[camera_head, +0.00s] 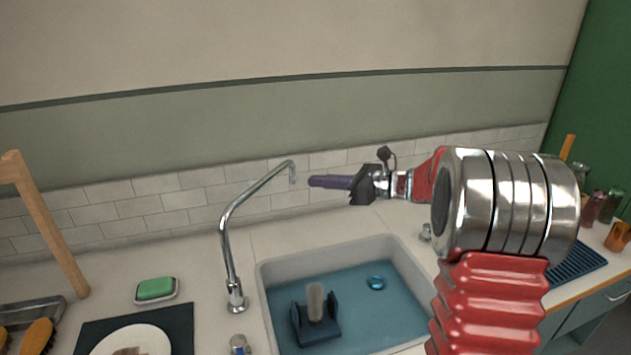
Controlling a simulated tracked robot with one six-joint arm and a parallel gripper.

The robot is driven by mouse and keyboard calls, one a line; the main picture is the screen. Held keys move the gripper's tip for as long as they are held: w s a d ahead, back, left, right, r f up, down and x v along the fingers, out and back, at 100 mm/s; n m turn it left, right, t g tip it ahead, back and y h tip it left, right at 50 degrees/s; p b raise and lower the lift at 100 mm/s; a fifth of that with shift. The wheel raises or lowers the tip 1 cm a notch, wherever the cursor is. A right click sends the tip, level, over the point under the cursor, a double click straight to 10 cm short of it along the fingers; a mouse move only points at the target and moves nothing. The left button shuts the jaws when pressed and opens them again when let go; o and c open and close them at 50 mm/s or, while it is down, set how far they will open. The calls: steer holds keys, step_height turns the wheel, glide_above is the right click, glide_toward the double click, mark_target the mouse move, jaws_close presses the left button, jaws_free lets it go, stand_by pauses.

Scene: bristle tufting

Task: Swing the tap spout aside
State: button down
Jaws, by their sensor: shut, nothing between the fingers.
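The chrome tap spout (258,188) rises from its base on the counter at the left of the sink. It curves up and to the right, with its downturned tip above the back left part of the basin. My gripper (312,181) has purple fingers that are shut and empty. They point left, just right of the spout tip in the picture. A small gap shows between them, and I cannot tell the gap in depth.
The sink basin (394,250) holds blue water, a dark stand with a grey cylinder (316,302) and a blue ring (376,283). A green soap (155,288), a plate (132,342) and a wooden post (50,228) are left. Bottles (602,205) stand far right.

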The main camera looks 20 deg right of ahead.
mark_target(271, 179)
steer(key=x, duration=1.2)
steer(key=shift+w+a+f, duration=0.1)
steer(key=shift+a, duration=0.05)
